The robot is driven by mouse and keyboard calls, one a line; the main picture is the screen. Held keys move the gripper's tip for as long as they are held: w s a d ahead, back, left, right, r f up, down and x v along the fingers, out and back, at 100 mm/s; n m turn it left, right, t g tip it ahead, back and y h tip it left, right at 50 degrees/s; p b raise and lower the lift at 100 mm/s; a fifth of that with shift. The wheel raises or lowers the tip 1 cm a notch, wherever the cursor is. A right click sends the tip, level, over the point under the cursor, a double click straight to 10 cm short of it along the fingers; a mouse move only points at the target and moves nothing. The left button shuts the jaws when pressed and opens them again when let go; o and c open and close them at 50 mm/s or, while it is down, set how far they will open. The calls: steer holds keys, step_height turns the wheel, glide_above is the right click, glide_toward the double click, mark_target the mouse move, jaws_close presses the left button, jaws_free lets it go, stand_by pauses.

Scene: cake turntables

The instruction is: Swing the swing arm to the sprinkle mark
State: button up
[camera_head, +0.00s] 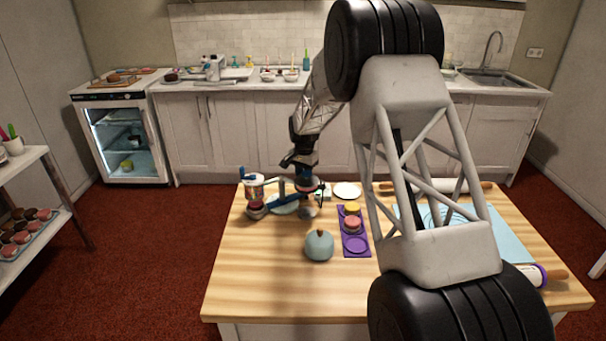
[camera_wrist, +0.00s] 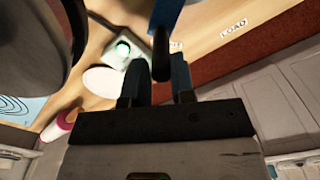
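The blue swing arm (camera_head: 285,201) runs across the turntable area at the table's back left. In the wrist view its blue bar (camera_wrist: 167,14) enters from the top, with a dark upright handle (camera_wrist: 161,42) at its end. My gripper (camera_head: 306,183) is at the right end of the bar. In the wrist view the fingers of my gripper (camera_wrist: 159,72) stand on both sides of the handle, which fills the narrow gap, so they look shut on it. A label reading LOAD (camera_wrist: 233,28) is on the tabletop. A second label is partly hidden behind the fingers; I cannot read a sprinkle mark.
A white box with a green light (camera_wrist: 123,47) and a white plate (camera_head: 346,190) stand close by. A purple tray (camera_head: 356,244) with round cakes, a blue-grey pot (camera_head: 319,246) and a light blue mat (camera_head: 508,236) are on the table. The front left tabletop is clear.

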steer(key=o, duration=0.3)
steer(key=shift+o, duration=0.2)
steer(key=shift+r, duration=0.1)
steer(key=shift+r, duration=3.4)
steer(key=shift+s, duration=0.1)
